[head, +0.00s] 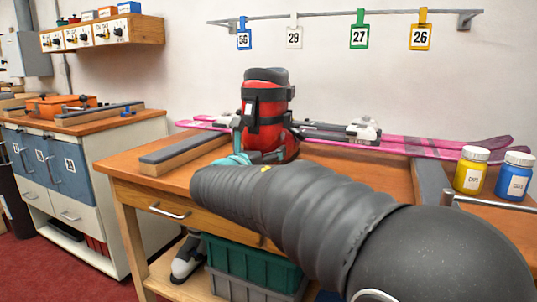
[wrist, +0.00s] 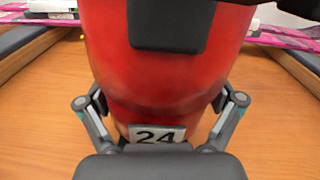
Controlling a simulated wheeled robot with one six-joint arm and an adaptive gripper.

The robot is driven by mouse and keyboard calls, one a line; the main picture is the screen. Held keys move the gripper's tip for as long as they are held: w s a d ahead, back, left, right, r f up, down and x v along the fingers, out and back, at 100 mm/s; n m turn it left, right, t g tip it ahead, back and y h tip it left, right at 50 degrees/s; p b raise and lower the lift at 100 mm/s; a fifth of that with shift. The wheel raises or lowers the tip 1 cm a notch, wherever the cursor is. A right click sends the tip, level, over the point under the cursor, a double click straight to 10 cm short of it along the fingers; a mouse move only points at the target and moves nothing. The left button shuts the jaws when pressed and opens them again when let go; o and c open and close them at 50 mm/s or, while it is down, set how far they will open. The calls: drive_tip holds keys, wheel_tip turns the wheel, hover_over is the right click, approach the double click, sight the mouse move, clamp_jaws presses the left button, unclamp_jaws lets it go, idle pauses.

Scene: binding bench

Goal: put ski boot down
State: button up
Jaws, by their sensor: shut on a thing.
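A red and black ski boot (head: 265,128) stands upright at the middle of the wooden bench (head: 330,157). In the wrist view the boot (wrist: 160,75) fills the middle, with a white "24" label (wrist: 157,134) low on its shell. My gripper (head: 248,157) reaches in low from the front, and its teal-marked fingers show beside the boot. In the wrist view the fingers of my gripper (wrist: 160,108) close on the boot from both sides. My arm hides part of the boot's lower front, so I cannot tell whether its sole touches the bench.
Pink skis (head: 420,147) with bindings lie along the back of the bench behind the boot. A yellow jar (head: 470,172) and a blue jar (head: 514,176) stand at the right. Padded rails (head: 185,153) flank the clear wood. Numbered tags (head: 359,32) hang above.

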drive_tip(key=x, duration=0.3)
drive_tip(key=shift+w+d+r, duration=0.1)
drive_tip(key=shift+r, duration=0.05)
drive_tip(key=shift+f, duration=0.75)
drive_tip(key=shift+f, duration=0.1)
drive_tip(key=o, duration=1.5)
drive_tip(key=shift+f, duration=0.15)
drive_tip(key=v, duration=1.2)
drive_tip(key=shift+b, duration=0.3)
